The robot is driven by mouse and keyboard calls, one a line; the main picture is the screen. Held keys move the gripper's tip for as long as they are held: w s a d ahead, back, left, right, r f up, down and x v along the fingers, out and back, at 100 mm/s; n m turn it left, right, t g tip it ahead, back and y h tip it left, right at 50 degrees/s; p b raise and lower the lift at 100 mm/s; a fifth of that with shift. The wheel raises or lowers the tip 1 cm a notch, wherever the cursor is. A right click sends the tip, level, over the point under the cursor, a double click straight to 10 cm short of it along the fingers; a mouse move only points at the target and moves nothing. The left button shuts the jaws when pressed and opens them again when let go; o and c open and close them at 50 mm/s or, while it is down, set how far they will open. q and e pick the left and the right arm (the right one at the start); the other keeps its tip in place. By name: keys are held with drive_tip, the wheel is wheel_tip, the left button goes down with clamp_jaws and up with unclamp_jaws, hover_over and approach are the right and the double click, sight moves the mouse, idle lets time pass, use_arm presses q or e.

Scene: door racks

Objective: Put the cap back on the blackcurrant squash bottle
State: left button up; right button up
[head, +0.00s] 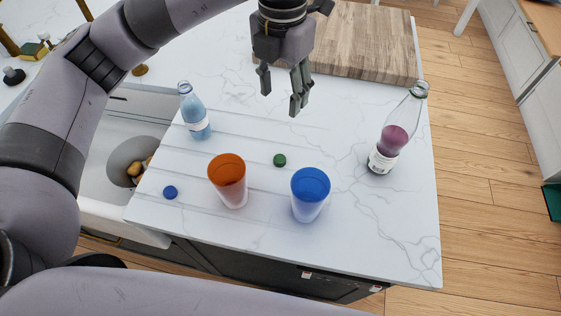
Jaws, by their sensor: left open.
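The blackcurrant squash bottle (394,138) stands upright at the right of the white worktop. It is clear with purple liquid low in it and a pale label, and its neck shows no cap. A green cap (279,160) lies on the worktop between the two cups. A blue cap (170,192) lies at the left, near the sink. My left gripper (280,95) hangs open and empty above the worktop, beyond the green cap and left of the bottle. My right gripper is not in view.
An orange cup (229,181) and a blue cup (310,194) stand near the front. A blue-tinted bottle (194,112) stands at the left by the sink (118,125). A wooden board (362,45) lies at the back. The worktop between the blue cup and the squash bottle is clear.

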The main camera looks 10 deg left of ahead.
use_arm(q)
wheel_tip(320, 180, down, 2)
drive_tip(key=f+b, duration=0.1)
drive_tip(key=b, duration=0.1)
drive_tip(key=p, duration=0.4)
hover_over(281, 156)
wheel_tip(281, 156, down, 11)
drive_tip(key=shift+s+d+r, duration=0.1)
drive_tip(key=shift+r, duration=0.1)
drive_tip(key=shift+f, duration=0.6)
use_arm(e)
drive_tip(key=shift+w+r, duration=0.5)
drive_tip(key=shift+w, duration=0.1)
use_arm(q)
drive_tip(key=shift+f+p, duration=0.4)
drive_tip(key=shift+p, duration=0.15)
wheel_tip(281, 156, down, 4)
drive_tip(key=shift+r+p, duration=0.15)
drive_tip(key=shift+p, duration=0.65)
drive_tip(key=shift+f, duration=0.35)
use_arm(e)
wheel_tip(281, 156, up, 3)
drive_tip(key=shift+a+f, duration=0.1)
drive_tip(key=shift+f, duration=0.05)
